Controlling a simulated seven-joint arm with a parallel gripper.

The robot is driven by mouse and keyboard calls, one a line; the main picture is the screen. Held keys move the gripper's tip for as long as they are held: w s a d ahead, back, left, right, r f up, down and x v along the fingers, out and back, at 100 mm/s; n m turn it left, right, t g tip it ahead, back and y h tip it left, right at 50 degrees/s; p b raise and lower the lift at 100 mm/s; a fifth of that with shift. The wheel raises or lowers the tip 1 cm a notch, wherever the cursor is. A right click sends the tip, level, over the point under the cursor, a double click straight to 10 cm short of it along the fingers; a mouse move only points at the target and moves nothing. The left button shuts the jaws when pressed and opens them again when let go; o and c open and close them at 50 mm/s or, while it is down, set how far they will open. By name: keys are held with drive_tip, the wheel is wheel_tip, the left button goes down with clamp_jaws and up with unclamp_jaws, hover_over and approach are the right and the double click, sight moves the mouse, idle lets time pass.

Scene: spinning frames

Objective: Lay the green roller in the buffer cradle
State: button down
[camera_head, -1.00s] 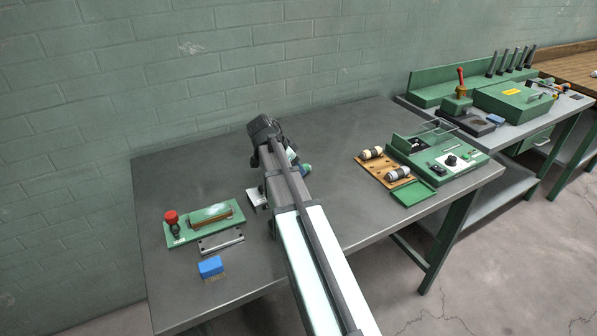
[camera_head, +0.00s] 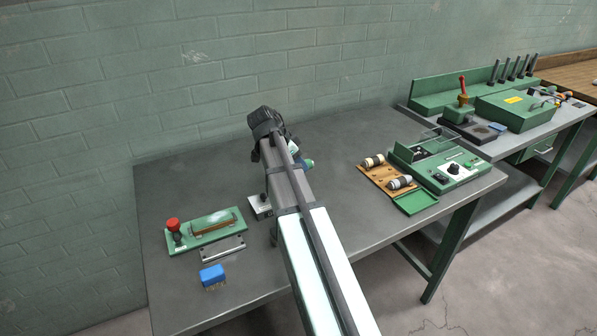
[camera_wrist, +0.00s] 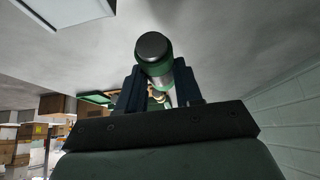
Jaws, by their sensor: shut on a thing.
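The green roller (camera_wrist: 157,67) shows in the wrist view, green with a dark round end cap. My gripper (camera_wrist: 160,80) is shut on it, with one dark finger on each side. In the head view my arm hides most of the gripper. A small green end (camera_head: 308,163) shows just right of the arm, above the table. A low grey metal holder with raised ends (camera_head: 223,249), which looks like the buffer cradle, lies empty at the left front of the table. The roller is apart from it, to its right and farther back.
At right are a wooden board (camera_head: 383,181) with two pale rollers and a green machine (camera_head: 450,172).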

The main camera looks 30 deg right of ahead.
wheel_tip(320, 180, up, 5)
drive_tip(key=shift+f, duration=0.1)
drive_tip(key=shift+d+r, duration=0.15)
drive_tip(key=shift+r, duration=0.05)
drive_tip(key=s+d+m+g, duration=0.15)
drive_tip(key=s+d, duration=0.45)
drive_tip(key=d, duration=0.6)
drive_tip(key=s+d+r+m, duration=0.1)
drive_tip(key=s+d+m, duration=0.3)
drive_tip(key=d, duration=0.8)
drive_tip(key=s+d+m+g, duration=0.1)
drive_tip(key=s+d, duration=0.6)
drive_tip(key=d, duration=0.5)
drive_tip(key=w+d+r+n+t, duration=0.1)
drive_tip(key=w+d+n+t, duration=0.45)
drive_tip(key=w+d, duration=0.2)
drive_tip(key=shift+g, duration=0.5)
drive_tip(key=shift+w+a+f, duration=0.1)
drive_tip(key=shift+w+f, duration=0.05)
drive_tip(key=shift+f, duration=1.3)
drive_tip(key=shift+w+a+f, duration=0.1)
drive_tip(key=shift+f, duration=1.4)
drive_tip(key=shift+w+a+f, duration=0.1)
drive_tip(key=shift+w+f, duration=0.05)
drive_tip(key=shift+f, duration=1.3)
drive_tip(key=shift+f, duration=0.15)
drive_tip(key=c, duration=0.8)
unclamp_jaws()
drive_tip(key=shift+o, duration=0.2)
